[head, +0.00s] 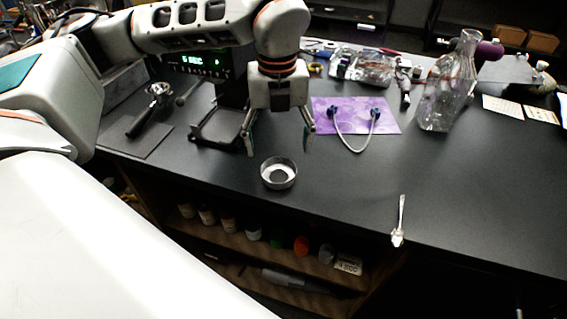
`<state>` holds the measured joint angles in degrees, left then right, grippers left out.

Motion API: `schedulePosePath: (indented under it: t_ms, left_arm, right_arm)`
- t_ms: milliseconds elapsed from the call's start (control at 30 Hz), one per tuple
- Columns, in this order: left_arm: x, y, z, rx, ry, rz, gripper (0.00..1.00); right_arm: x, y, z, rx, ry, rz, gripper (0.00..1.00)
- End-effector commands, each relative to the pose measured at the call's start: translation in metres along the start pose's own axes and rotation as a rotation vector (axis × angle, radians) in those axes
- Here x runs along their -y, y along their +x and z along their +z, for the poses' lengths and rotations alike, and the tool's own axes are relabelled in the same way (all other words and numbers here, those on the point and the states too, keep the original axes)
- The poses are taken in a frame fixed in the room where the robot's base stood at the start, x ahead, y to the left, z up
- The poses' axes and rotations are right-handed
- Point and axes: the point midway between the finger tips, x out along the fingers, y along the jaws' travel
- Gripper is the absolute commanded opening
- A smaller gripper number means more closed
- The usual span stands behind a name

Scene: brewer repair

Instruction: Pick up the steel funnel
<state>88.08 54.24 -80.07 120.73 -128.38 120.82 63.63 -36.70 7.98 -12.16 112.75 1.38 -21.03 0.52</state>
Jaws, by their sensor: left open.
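The steel funnel (279,174) looks like a short, wide metal ring and stands on the dark counter near its front edge. My left gripper (278,146) is open and points down above and just behind the funnel. Its two fingers are spread to the left and right, with nothing between them. The fingers look apart from the funnel, though the exact height above it is hard to tell. My right gripper does not show.
A portafilter (152,108) lies on a dark mat at left, beside the machine with a green display (196,60). A purple mat (372,118) holds a tube with blue ends.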

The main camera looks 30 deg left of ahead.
Motion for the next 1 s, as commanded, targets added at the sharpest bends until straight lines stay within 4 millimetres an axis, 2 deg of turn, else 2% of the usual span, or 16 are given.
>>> schedulePosePath:
  t_ms: [233,533,867,1000]
  left_arm:
    - [0.0,0.025,0.0,-0.002,0.001,0.001,0.73]
    - [0.0,0.065,0.002,-0.004,0.002,0.002,0.73]
    - [0.001,0.072,0.002,-0.001,0.003,-0.001,0.73]
    - [0.001,0.072,0.002,-0.001,0.003,-0.001,0.36]
  right_arm:
    - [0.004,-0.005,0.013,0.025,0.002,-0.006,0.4]
    - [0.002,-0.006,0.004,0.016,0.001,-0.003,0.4]
    - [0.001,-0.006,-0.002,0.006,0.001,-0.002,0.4]
    - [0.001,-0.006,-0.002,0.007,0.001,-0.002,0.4]
